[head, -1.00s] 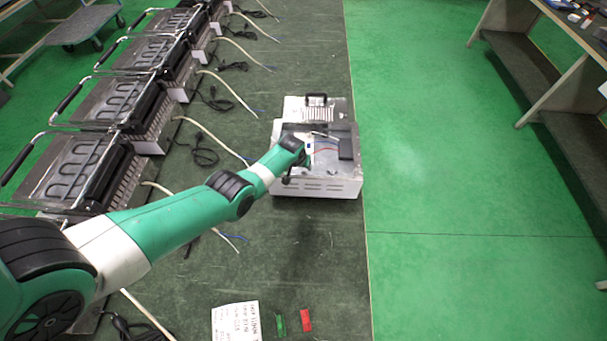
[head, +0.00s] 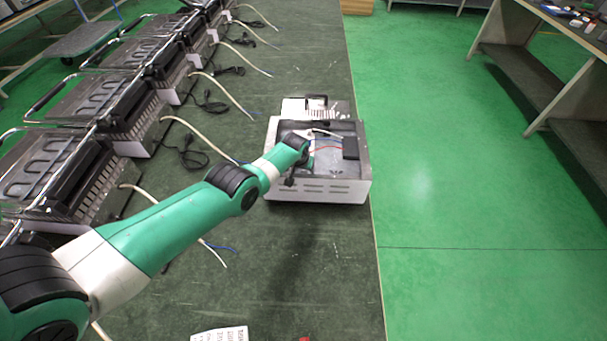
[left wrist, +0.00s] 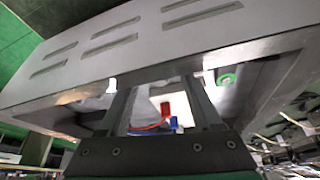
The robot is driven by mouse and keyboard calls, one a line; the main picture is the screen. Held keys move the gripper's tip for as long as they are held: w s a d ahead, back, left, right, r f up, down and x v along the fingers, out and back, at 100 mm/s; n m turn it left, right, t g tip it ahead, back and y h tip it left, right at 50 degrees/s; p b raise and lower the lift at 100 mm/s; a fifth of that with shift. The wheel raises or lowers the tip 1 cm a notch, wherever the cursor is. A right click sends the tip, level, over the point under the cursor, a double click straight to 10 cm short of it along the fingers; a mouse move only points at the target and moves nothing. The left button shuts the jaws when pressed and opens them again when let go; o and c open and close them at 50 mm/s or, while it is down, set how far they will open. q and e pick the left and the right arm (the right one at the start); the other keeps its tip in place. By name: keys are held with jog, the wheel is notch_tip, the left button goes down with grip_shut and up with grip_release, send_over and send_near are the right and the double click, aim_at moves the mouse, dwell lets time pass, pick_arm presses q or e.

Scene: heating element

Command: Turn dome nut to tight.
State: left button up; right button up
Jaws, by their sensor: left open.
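An open metal heater housing (head: 318,190) stands near the right edge of the green work table. My left gripper (head: 289,181) is at its left side, partly hidden by my own wrist. In the left wrist view, the gripper (left wrist: 160,103) is open, its two dark fingers apart and reaching into the housing (left wrist: 145,50). A red connector (left wrist: 166,109) and a blue one (left wrist: 175,123) show between the fingers, with nothing clearly gripped. A green round part (left wrist: 226,79) shows beyond the right-hand finger. I cannot make out the dome nut. My right gripper is not in view.
Several grill units with heating coils (head: 90,95) line the table's left side, with loose pale cables (head: 225,95) and black cords beside them. A paper sheet (head: 220,334) lies at the near edge.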

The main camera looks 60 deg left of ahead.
pick_arm(q)
grip_shut()
jog(key=shift+s+m, duration=0.1)
jog(key=shift+m, duration=0.6)
jog(key=shift+a+m+t+h, duration=0.1)
jog(key=shift+m+t+h, duration=0.35)
jog(key=shift+m, duration=0.45)
grip_release()
